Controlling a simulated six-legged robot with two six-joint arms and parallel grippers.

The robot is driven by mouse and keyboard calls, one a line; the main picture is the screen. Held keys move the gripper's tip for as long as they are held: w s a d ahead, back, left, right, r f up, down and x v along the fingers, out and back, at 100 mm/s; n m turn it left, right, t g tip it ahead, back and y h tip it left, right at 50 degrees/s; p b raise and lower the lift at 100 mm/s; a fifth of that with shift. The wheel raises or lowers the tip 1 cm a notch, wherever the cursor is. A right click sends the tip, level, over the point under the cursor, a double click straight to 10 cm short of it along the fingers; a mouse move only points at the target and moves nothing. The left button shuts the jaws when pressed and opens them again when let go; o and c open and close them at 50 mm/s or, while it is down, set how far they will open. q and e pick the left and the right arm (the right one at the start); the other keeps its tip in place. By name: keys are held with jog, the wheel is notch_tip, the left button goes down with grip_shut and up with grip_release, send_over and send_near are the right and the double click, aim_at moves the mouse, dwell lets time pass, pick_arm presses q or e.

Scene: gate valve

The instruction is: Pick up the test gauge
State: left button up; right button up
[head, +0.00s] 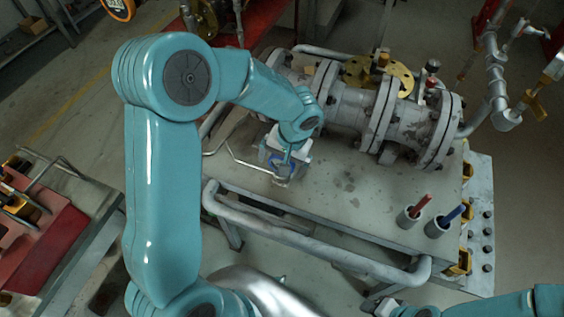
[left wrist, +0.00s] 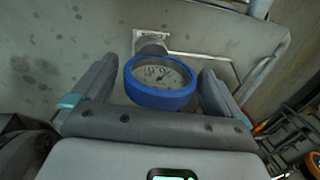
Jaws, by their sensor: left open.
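The test gauge (left wrist: 160,78) has a round white dial and a thick blue rim. In the left wrist view it sits between the two fingers of my left gripper (left wrist: 158,70), with a visible gap on each side. The gripper is open and not closed on the gauge. A grey fitting with a square plate (left wrist: 152,43) shows just beyond the gauge. In the head view my left gripper (head: 281,170) is low over the near left part of the bench top, and it mostly hides the gauge. Part of my right arm shows at the lower right; its jaws are not clear.
The grey bench (head: 345,190) carries a flanged pipe valve (head: 350,105) along its back. A bent rod (head: 240,158) lies near the gripper. Red (head: 421,205) and blue (head: 449,215) handled tools stand in cups at the right. A rail (head: 300,240) runs along the front.

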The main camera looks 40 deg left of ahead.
pick_arm(q)
jog(key=c, duration=1.2)
jog(key=shift+w+r, duration=0.1)
jog(key=shift+r+p, duration=2.45)
jog(key=shift+r, duration=9.75)
